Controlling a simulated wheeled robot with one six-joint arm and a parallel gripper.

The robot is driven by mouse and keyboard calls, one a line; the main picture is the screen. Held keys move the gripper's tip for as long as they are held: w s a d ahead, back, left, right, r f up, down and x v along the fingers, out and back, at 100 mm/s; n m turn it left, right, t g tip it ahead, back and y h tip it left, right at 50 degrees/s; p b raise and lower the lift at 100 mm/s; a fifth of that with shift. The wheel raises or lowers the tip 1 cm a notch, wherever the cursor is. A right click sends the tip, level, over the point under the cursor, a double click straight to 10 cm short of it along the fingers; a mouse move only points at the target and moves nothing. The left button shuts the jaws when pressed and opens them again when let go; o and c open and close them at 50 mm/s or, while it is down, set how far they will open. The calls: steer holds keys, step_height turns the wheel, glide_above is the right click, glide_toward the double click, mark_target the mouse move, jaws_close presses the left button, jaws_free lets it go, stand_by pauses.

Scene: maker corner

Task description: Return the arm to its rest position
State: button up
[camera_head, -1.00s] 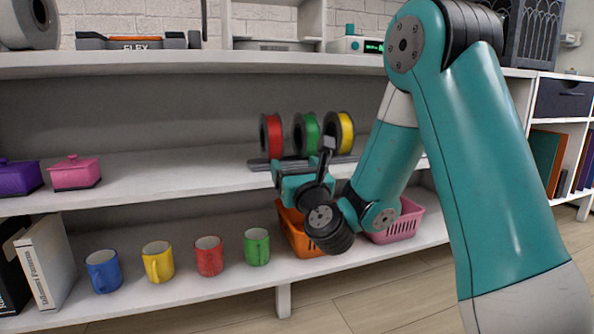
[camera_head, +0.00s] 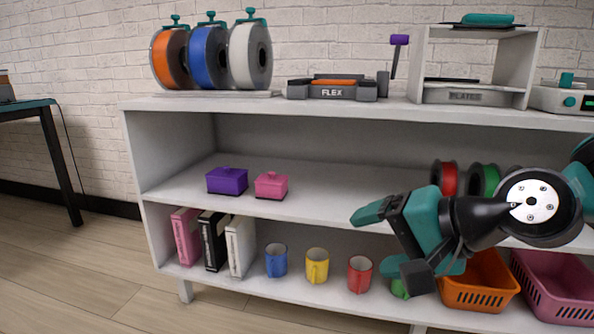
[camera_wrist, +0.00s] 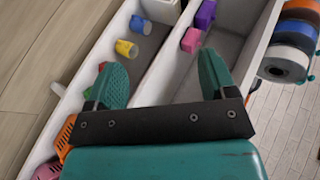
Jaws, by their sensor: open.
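My gripper (camera_head: 362,240) is in front of the shelf at the right in the head view, pointing left. In the wrist view my gripper (camera_wrist: 165,80) has its two teal fingers spread wide with nothing between them. My arm reaches in from the right edge of the head view. It hides most of the green mug (camera_head: 399,288) and part of the green spool (camera_head: 484,178). The gripper appears apart from the shelf, but its exact distance is hard to tell.
The white shelf (camera_head: 330,205) holds a purple box (camera_head: 227,180), a pink box (camera_head: 271,185), blue (camera_head: 276,260), yellow (camera_head: 317,265) and red mugs (camera_head: 360,274), an orange basket (camera_head: 478,284) and a pink basket (camera_head: 556,287). Open floor (camera_head: 90,270) lies left.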

steer(key=s+d+r+n+g+h+p, duration=0.2)
steer(key=s+r+n+g+p, duration=0.2)
steer(key=s+n, duration=0.3)
steer(key=s+d+r+n+g+h+p, duration=0.2)
steer(key=s+r+n+g+h+p, duration=0.15)
steer(key=s+n+p, duration=0.35)
step_height(320, 180, up, 37)
steer(key=m+p, duration=0.1)
steer(key=p, duration=3.3)
steer(key=shift+s+a+f+y, duration=0.15)
steer(key=shift+s+a+y, duration=0.15)
steer(key=shift+y, duration=0.15)
